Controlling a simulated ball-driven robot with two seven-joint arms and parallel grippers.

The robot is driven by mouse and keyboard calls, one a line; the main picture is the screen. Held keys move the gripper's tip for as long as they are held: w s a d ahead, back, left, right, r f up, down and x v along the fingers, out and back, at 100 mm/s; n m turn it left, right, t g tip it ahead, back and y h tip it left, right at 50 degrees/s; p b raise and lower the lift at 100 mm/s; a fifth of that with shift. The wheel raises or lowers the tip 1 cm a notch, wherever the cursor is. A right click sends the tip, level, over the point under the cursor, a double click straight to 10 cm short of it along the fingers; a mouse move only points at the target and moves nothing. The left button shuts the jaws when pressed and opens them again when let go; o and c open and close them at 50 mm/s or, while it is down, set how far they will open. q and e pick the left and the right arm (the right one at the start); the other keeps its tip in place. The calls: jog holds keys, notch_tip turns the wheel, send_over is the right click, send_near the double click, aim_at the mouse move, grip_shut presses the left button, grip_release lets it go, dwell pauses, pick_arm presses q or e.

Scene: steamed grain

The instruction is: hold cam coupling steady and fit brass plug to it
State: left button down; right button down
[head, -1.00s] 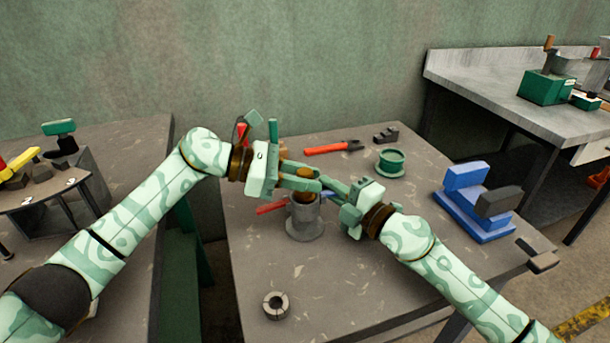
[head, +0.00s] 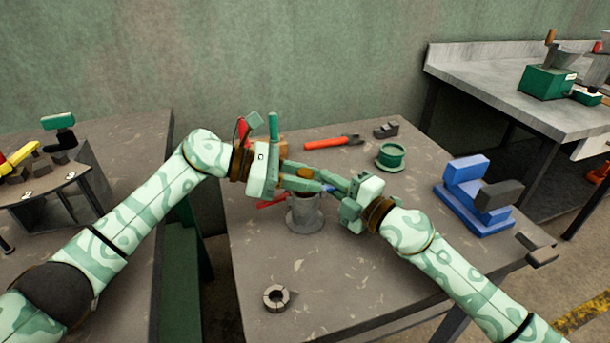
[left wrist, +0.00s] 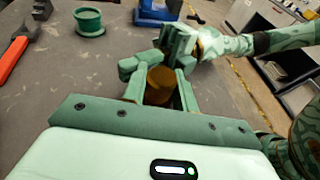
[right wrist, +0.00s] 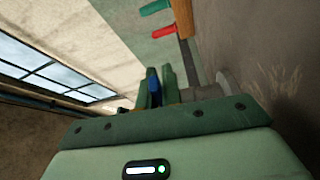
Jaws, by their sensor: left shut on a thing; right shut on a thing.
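The grey cam coupling (head: 305,216) stands upright on the bench on its round flange, with a red lever (head: 268,203) out to its left and a blue lever (head: 328,187) to its right. My right gripper (head: 337,184) is shut on the blue lever, which also shows between its fingers in the right wrist view (right wrist: 154,85). My left gripper (head: 305,184) is shut on the brass plug (left wrist: 160,84), directly over the coupling's mouth. The plug's top (head: 305,172) shows above the fingers. The fingers hide the mouth, so I cannot tell how deep the plug sits.
A blue fixture (head: 474,205) stands at right. A slotted grey ring (head: 276,297) lies at front. The front middle of the bench is clear.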

jog(key=shift+f, duration=0.2)
pick_arm(q)
jog(key=c, duration=1)
grip_release()
jog(key=shift+c, duration=0.2)
jog(key=v, duration=0.7)
jog(key=shift+a, duration=0.2)
jog(key=shift+r, duration=0.1)
pick_arm(e)
jog(key=c, duration=1.5)
grip_release()
jog(key=shift+r, duration=0.1)
